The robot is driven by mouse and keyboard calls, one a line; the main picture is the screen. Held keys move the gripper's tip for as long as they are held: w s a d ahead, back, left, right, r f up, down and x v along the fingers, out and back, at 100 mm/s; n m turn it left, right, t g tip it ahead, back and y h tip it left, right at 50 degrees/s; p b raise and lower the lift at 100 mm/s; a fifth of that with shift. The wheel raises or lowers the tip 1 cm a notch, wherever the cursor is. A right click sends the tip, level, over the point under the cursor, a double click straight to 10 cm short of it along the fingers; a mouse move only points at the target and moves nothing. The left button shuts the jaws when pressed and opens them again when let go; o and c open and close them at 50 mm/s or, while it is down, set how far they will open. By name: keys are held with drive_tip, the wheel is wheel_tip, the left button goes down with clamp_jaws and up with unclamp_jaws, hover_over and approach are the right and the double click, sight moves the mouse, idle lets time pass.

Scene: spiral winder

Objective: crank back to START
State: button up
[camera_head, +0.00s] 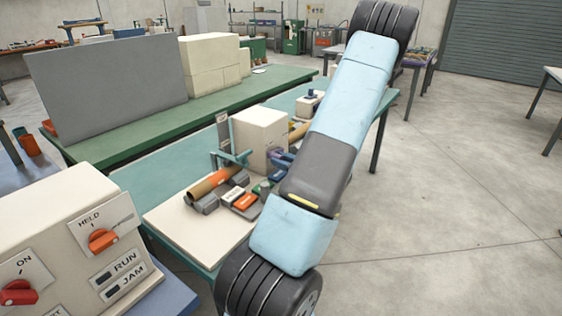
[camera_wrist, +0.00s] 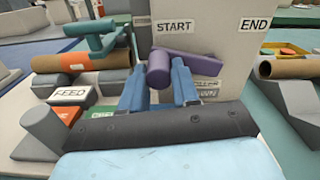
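The winder's cream housing (camera_wrist: 225,30) has a START label on its left and an END label on its right. A purple crank (camera_wrist: 196,66) is mounted on its face. The crank's arm points left, and its round knob (camera_wrist: 158,68) is below the START label. My gripper (camera_wrist: 160,75) has its two blue fingers on either side of the knob, with little or no gap visible.
A brown tube with an orange band (camera_wrist: 70,62) and a FEED label (camera_wrist: 69,93) are left of the crank. Another brown tube (camera_wrist: 290,66) lies at right. In the head view, a control box (camera_head: 60,240) with HELD and ON switches stands front left. Open floor is at right.

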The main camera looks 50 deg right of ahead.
clamp_jaws()
drive_tip(key=shift+r+m, duration=0.2)
drive_tip(key=shift+m, duration=0.2)
drive_tip(key=shift+o, duration=2.4)
unclamp_jaws()
drive_tip(key=s+d, duration=0.1)
drive_tip(key=s, duration=1.2)
drive_tip(key=shift+s+d, duration=0.15)
drive_tip(key=shift+s, duration=0.25)
